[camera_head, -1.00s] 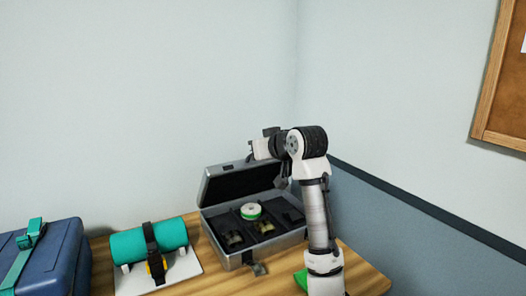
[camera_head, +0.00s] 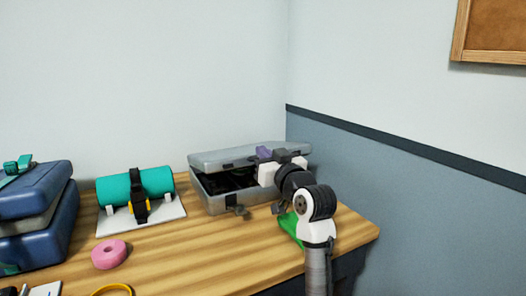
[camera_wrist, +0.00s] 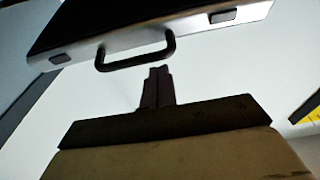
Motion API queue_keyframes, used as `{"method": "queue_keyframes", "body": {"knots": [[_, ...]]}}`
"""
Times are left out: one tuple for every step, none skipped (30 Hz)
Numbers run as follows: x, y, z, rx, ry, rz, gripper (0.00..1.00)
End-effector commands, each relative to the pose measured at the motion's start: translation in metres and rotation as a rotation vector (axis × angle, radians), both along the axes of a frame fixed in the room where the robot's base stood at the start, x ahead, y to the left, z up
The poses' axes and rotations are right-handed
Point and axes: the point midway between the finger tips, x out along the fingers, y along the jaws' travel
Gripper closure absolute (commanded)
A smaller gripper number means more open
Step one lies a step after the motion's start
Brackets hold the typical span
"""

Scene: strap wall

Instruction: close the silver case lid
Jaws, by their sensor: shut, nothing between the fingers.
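The silver case (camera_head: 215,203) stands at the back right of the wooden table, with a dark inside. Its lid (camera_head: 225,158) is tilted low over the base, and a gap shows along the front. In the wrist view the edge of a silver panel (camera_wrist: 190,35) with a black handle (camera_wrist: 137,60) crosses the top. My gripper (camera_head: 263,153) is at the lid's front edge on the right side; I cannot tell whether it touches. In the wrist view my gripper's fingers (camera_wrist: 157,75) are together and empty, just below the handle.
A teal roll (camera_head: 135,186) strapped on a white stand is left of the case. A blue case (camera_head: 35,235) stands at far left. A green item (camera_head: 291,228) is beside my arm. The table's middle is clear.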

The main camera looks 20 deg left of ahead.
Motion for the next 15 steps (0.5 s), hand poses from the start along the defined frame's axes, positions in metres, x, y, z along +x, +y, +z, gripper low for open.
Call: {"method": "queue_keyframes", "body": {"knots": [[-0.001,-0.002,-0.014,0.0,0.001,0.0,1.0],[-0.002,-0.003,-0.018,0.0,0.001,0.0,1.0],[-0.003,-0.004,-0.024,0.0,0.003,0.0,1.0],[-0.004,-0.004,-0.027,0.0,0.003,0.0,1.0],[-0.005,-0.005,-0.031,0.0,0.003,0.0,1.0],[-0.005,-0.006,-0.034,0.0,0.003,0.0,1.0],[-0.006,-0.006,-0.036,0.001,0.002,0.001,1.0],[-0.006,-0.006,-0.039,0.001,0.002,0.001,1.0],[-0.007,-0.007,-0.041,0.0,0.003,0.001,1.0],[-0.007,-0.007,-0.043,0.0,0.003,0.001,1.0],[-0.007,-0.007,-0.045,0.0,0.003,0.001,1.0],[-0.007,-0.008,-0.046,0.0,0.003,0.0,1.0],[-0.008,-0.008,-0.047,-0.001,0.002,0.0,1.0],[-0.008,-0.008,-0.048,-0.001,0.002,0.0,1.0],[-0.008,-0.008,-0.048,-0.001,0.002,0.0,1.0]]}}
